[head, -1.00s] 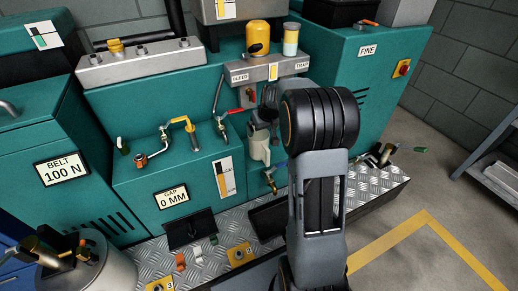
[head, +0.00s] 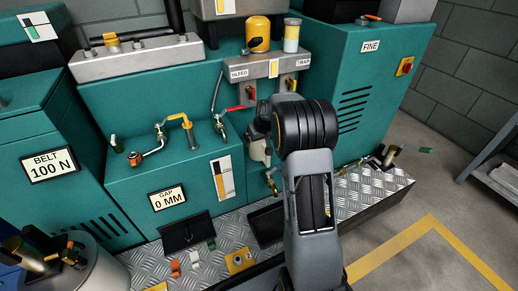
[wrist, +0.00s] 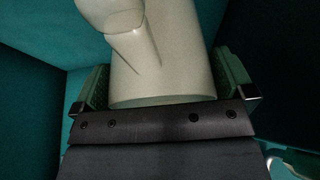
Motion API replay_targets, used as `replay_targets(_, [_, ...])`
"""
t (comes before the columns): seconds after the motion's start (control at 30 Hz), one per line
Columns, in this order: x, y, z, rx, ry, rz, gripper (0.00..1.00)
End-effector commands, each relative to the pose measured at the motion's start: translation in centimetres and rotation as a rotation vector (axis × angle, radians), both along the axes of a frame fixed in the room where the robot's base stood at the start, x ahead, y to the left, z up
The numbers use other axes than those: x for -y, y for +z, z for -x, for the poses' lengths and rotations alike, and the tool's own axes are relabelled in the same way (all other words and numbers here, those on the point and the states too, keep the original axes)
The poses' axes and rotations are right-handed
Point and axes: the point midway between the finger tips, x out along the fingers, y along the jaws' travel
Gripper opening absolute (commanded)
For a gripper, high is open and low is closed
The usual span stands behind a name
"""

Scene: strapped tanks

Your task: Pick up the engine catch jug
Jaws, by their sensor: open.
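The engine catch jug, a cream-coloured jug (head: 258,150), stands against the teal machine, just left of my arm and partly hidden by it. In the wrist view the jug (wrist: 168,60) fills the middle, with a rounded body, a tapering projection at upper left and a green edge at its near end. My gripper (wrist: 165,86) is open, with one green-padded finger on each side of the jug. I cannot tell whether either pad touches it. In the head view my gripper (head: 262,126) is dark and mostly hidden beside the jug.
A shelf labelled BLEED and TRAP (head: 268,69) holds a yellow canister (head: 258,36) and a clear jar (head: 292,36) above my gripper. A red-handled valve (head: 237,108) and a brass tap (head: 271,180) are close by. A black tray (head: 268,222) lies on the tread-plate deck (head: 222,243).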

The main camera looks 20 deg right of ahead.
Motion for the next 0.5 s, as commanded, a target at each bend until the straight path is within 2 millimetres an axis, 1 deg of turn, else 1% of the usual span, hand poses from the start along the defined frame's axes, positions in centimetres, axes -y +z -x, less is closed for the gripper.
replay_targets(0.17, [-0.01, 0.13, -0.03, 0.001, 0.0, 0.0, 1.0])
replay_targets(0.5, [-0.01, 0.15, -0.02, 0.001, 0.0, 0.0, 0.67])
